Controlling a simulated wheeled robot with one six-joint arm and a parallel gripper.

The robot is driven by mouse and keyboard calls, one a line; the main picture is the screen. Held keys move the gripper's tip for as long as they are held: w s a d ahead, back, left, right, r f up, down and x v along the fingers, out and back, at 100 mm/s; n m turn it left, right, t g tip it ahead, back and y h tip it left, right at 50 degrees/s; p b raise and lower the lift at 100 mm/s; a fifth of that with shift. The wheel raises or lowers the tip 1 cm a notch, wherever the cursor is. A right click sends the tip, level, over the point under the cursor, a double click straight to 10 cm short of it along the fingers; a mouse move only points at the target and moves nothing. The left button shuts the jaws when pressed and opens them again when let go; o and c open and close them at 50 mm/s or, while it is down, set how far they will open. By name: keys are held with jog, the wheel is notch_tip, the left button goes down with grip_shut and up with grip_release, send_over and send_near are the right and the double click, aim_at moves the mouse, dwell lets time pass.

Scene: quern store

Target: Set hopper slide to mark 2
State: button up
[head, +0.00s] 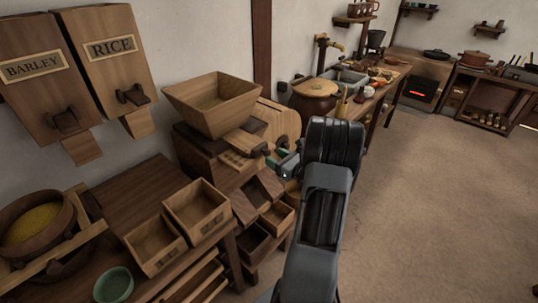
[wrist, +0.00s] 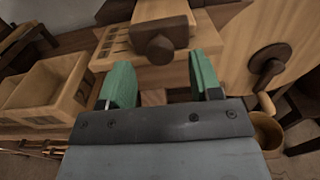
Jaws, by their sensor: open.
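The wooden hopper (head: 212,105) stands on the quern's dark housing beside the wall. Its pale slide (head: 243,140) sticks out below it and also shows at the top of the wrist view (wrist: 160,10). A dark knob (wrist: 158,42) sits at the slide's front end. Dark mark lines (wrist: 113,42) lie on the pale ledge left of the slide; I cannot read numbers on them. My gripper (wrist: 161,82), with green fingers, is open. The knob is in line with the gap between the fingers, just beyond their tips, and appears untouched. My gripper (head: 278,163) is right of the ledge in the head view.
A round wooden disc with a dark crank (wrist: 270,62) stands close right of the fingers. Open boxes (head: 196,210) and a green bowl (head: 114,285) stand on the left bench. BARLEY (head: 38,85) and RICE (head: 108,60) bins hang above. The floor at right is clear.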

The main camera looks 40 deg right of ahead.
jog(key=s+d, duration=0.1)
jog(key=s, duration=0.8)
jog(key=shift+s+d, duration=0.15)
jog(key=shift+d, duration=0.15)
jog(key=s+a+f+n+g+y+p, duration=0.1)
jog(key=s+a+f+n+g+y, duration=0.1)
jog(key=a+n+g, duration=0.4)
jog(key=s+a+f+n+g+y, duration=0.1)
jog(key=s+a+n+g+y, duration=0.15)
jog(key=a+n+g, duration=0.35)
jog(key=s+a+r+n+g+h+p, duration=0.2)
jog(key=a+r+n+h+p, duration=0.4)
jog(key=a+r+n, duration=1.1)
jog(key=a+n+h, duration=0.1)
jog(key=n, duration=0.4)
jog(key=shift+s+h, duration=0.35)
jog(key=shift+s, duration=0.05)
jog(key=shift+d, duration=0.1)
